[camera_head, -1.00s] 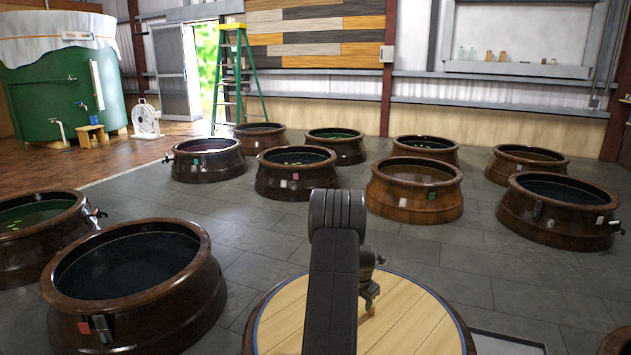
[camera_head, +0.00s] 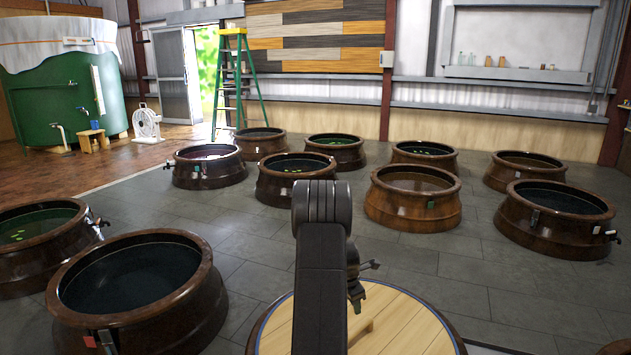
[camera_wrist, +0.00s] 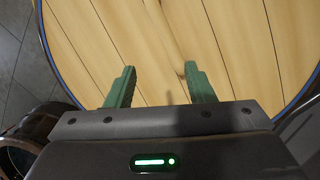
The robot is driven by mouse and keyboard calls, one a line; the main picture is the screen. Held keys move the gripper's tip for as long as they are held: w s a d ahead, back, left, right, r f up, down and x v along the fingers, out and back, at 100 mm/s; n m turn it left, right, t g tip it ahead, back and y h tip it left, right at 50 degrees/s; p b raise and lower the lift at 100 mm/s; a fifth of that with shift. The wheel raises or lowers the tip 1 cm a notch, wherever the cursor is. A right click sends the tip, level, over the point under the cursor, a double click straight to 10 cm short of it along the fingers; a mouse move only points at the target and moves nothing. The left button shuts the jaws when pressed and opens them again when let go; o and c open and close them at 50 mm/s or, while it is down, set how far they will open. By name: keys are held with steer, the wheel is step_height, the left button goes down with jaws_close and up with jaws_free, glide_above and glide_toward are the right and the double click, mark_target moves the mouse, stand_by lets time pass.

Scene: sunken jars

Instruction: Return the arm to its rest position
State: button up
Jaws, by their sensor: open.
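My gripper (camera_wrist: 158,88) shows in the wrist view with its two green fingers apart and nothing between them. It is above a round pale wooden lid (camera_wrist: 230,35) with a blue edge line. In the head view my dark arm stands in front of the same lid (camera_head: 400,325) and hides its left part. The gripper end (camera_head: 357,298) shows only partly there, at the right of the arm and over the lid.
Two large brown jars with dark liquid stand at the left, the nearer one (camera_head: 130,280) close to my arm. Several more jars, such as an orange-brown one (camera_head: 412,200), stand farther back. Grey tiled floor (camera_head: 490,270) lies open at the right. A green ladder (camera_head: 235,85) stands at the back.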

steer(key=s+a+r+m+g+h+p, duration=0.1)
steer(key=s+a+r+m+p, duration=0.1)
steer(key=a+r+m+p, duration=0.1)
steer(key=shift+s+r+m+p, duration=0.35)
steer(key=shift+r+m+p, duration=0.4)
steer(key=shift+r, duration=0.55)
